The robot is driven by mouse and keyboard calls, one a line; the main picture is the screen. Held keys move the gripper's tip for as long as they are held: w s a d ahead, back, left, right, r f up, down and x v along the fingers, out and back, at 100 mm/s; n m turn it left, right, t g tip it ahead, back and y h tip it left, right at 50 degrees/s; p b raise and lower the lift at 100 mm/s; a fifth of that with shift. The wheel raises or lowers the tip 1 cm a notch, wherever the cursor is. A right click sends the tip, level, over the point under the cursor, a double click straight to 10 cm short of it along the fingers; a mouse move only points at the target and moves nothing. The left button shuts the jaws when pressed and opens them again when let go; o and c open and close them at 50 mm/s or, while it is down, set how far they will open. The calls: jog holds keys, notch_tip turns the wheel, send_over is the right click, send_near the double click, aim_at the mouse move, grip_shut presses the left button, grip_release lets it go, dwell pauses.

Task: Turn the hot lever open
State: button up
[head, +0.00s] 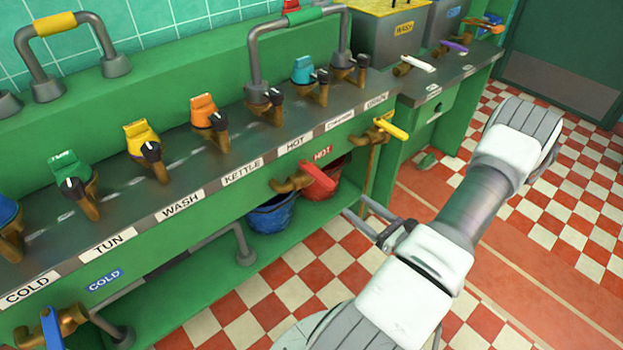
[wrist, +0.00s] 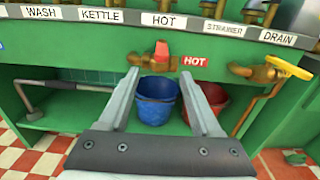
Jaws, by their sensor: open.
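The hot lever is a red handle (head: 318,180) on a brass tap (head: 288,183) set in the green counter front, beside a red HOT label (head: 323,154). In the wrist view the red lever (wrist: 162,49) shows end-on at top centre, beyond the fingertips and roughly between them. My gripper (head: 353,205) is open and empty, in front of the counter and to the right of the lever in the head view. The wrist view shows both fingers of the gripper (wrist: 159,73) spread apart. No contact with the lever shows.
A blue bucket (wrist: 155,98) and a red bucket (wrist: 204,103) stand under the counter. A yellow-levered drain tap (head: 391,129) sits to the right, a blue cold lever (head: 51,328) at far left. A grey pipe (wrist: 60,84) runs low on the left. The checkered floor (head: 290,290) in front is clear.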

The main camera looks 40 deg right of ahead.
aim_at(316, 172)
jog(key=w, duration=0.5)
jog(key=w+b, duration=0.1)
jog(key=w, duration=0.5)
jog(key=w+a+b, duration=0.1)
jog(key=w, duration=0.5)
jog(key=shift+w+a+f, duration=0.1)
jog(key=shift+w, duration=0.05)
grip_shut()
dwell(0.8)
